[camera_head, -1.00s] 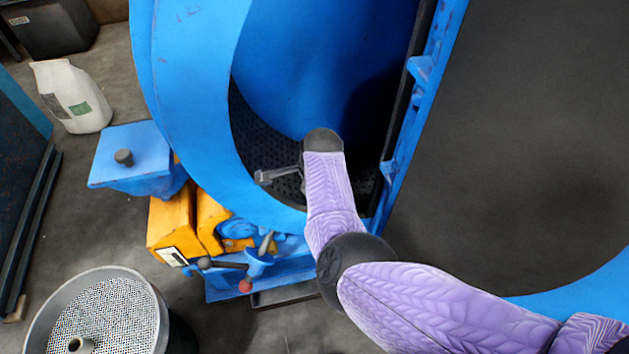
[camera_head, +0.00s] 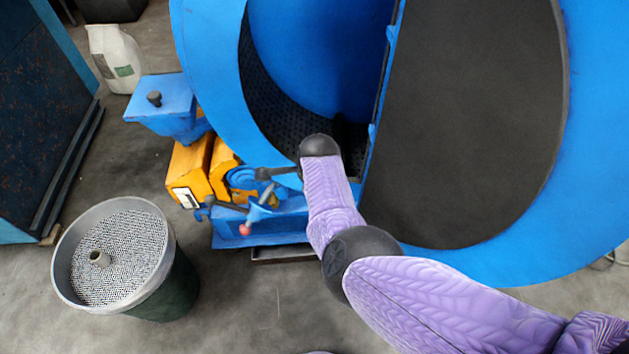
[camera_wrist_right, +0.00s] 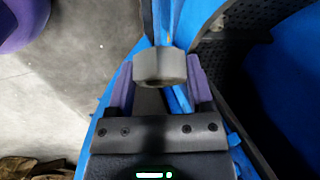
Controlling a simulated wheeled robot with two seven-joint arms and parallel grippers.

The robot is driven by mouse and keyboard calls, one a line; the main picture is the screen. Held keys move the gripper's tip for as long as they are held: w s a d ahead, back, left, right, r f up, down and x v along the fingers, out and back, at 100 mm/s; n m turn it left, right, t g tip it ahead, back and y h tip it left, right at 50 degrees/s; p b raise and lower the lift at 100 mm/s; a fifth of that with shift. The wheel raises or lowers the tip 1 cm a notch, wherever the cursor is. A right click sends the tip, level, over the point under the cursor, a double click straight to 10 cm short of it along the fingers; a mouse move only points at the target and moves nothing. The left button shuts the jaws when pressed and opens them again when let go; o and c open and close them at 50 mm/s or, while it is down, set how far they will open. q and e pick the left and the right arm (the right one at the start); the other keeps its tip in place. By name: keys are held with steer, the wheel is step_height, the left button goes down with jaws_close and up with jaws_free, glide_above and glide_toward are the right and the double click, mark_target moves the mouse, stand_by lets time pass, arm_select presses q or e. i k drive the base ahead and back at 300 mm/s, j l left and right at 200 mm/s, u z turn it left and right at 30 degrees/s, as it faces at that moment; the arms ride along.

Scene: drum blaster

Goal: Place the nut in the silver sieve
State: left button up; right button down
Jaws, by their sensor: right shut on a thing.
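The silver sieve (camera_head: 68,283) is a round metal rim with a perforated plate on a dark green drum at the lower left of the head view. A small grey ring-shaped piece (camera_head: 100,257) stands on its plate. My right gripper (camera_wrist_right: 160,80) is shut on the nut (camera_wrist_right: 160,67), a grey block between its purple fingers in the right wrist view. In the head view my right gripper (camera_head: 272,173) is small and partly hidden by its wrist, in front of the blue machine's opening, up and to the right of the sieve. The left gripper is not in view.
The large blue machine (camera_head: 205,60) with its dark round door (camera_head: 460,120) fills the upper right. Yellow blocks, levers with a red knob (camera_head: 244,229) and a blue box (camera_head: 160,98) stand at its base. Grey floor lies between machine and sieve.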

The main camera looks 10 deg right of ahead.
mark_target(135, 254)
steer(key=k+l+u, duration=0.2)
steer(key=k, duration=0.2)
steer(key=i+j+u, duration=0.1)
steer(key=i+u, duration=0.15)
steer(key=u, duration=0.25)
steer(key=i+u, duration=0.3)
steer(key=u, duration=0.2)
steer(key=i+l+u, duration=0.1)
steer(key=i+u, duration=0.15)
steer(key=u, duration=0.25)
steer(key=i+l+u, duration=0.2)
steer(key=u, duration=0.3)
steer(key=i+l+u, duration=0.25)
steer(key=u, duration=0.25)
